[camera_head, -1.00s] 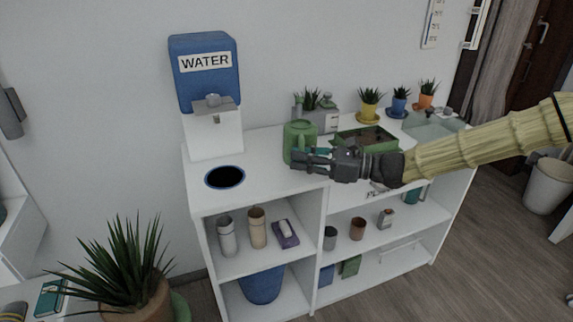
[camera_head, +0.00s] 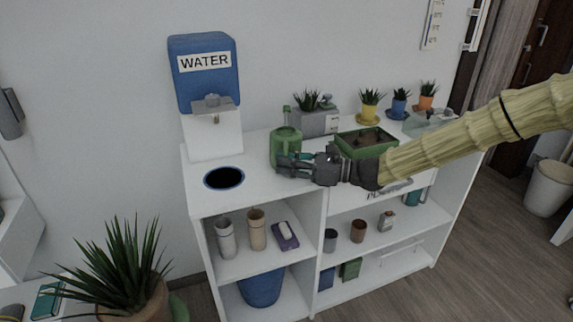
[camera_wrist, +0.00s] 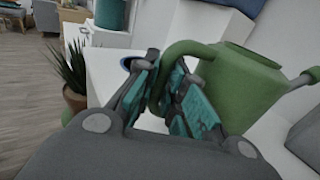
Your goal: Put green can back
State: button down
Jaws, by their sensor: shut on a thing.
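The green can (camera_head: 286,146) is a watering can near the front of the white desk top, right of the round hole. My gripper (camera_head: 282,164) is at its near side. In the wrist view, the can (camera_wrist: 240,88) stands to the right with its curved handle passing between my teal-padded fingers (camera_wrist: 163,80). My gripper is shut on the handle. The can looks about upright. I cannot tell whether its base touches the desk top.
A blue water dispenser (camera_head: 205,75) stands left, behind the round hole (camera_head: 224,178). A green planter box (camera_head: 366,142) and a grey planter (camera_head: 318,122) stand to the right, with several small potted plants beyond. Bottles (camera_head: 257,230) stand on the shelf below. The desk's front left top is clear.

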jog(key=shift+r, duration=0.1)
jog(key=c, duration=1.5)
grip_release()
